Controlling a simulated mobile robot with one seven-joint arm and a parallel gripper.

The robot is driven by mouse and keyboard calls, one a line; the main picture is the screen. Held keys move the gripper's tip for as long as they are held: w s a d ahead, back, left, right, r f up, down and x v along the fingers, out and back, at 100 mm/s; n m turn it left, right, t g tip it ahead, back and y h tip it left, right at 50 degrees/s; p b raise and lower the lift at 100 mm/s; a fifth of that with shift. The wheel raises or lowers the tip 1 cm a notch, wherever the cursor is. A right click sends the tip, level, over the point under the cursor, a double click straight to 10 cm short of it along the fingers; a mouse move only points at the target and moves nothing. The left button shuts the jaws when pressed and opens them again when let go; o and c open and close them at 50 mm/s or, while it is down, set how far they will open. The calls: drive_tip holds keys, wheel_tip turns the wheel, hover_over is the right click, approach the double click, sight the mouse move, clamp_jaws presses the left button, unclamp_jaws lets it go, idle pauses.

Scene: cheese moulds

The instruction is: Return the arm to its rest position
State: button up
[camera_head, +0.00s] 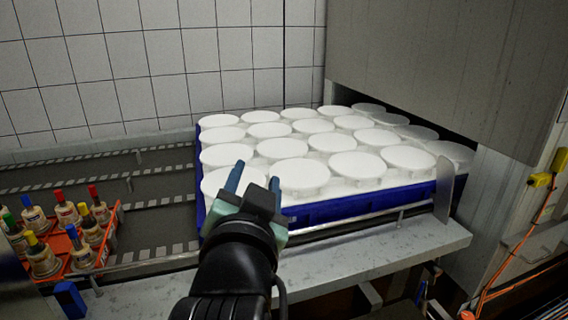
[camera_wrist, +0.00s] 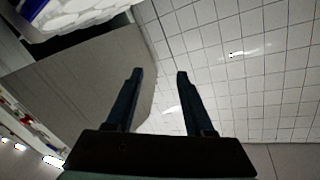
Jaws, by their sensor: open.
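My gripper (camera_head: 256,180) is raised in front of the near left corner of the blue crate (camera_head: 330,211) in the head view. Its two blue fingers point up and stand apart, with nothing between them. In the wrist view my gripper (camera_wrist: 155,75) is also open and empty, against the tiled wall (camera_wrist: 235,60). My dark arm comes up from the bottom of the head view and hides part of the crate's near edge.
White round moulds (camera_head: 292,174) fill the crate in rows on a conveyor (camera_head: 160,215). A grey housing (camera_head: 450,60) overhangs the right end. An orange tray (camera_head: 111,226) with several coloured-top bottles stands at left. A grey ledge (camera_head: 370,258) runs in front.

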drive_tip(key=s+d+r+n+t, duration=0.25)
drive_tip(key=s+r+t, duration=0.25)
drive_tip(key=s+r, duration=0.5)
drive_tip(key=s+d+r+n+t, duration=0.1)
drive_tip(key=s+r+n+t, duration=0.3)
drive_tip(key=r, duration=1)
wheel_tip(320, 180, up, 12)
drive_tip(key=t+p, duration=0.1)
drive_tip(key=p, duration=1.2)
drive_tip(key=shift+s+d+r+m, duration=0.15)
drive_tip(key=shift+s+m, duration=0.3)
drive_tip(key=shift+s, duration=0.1)
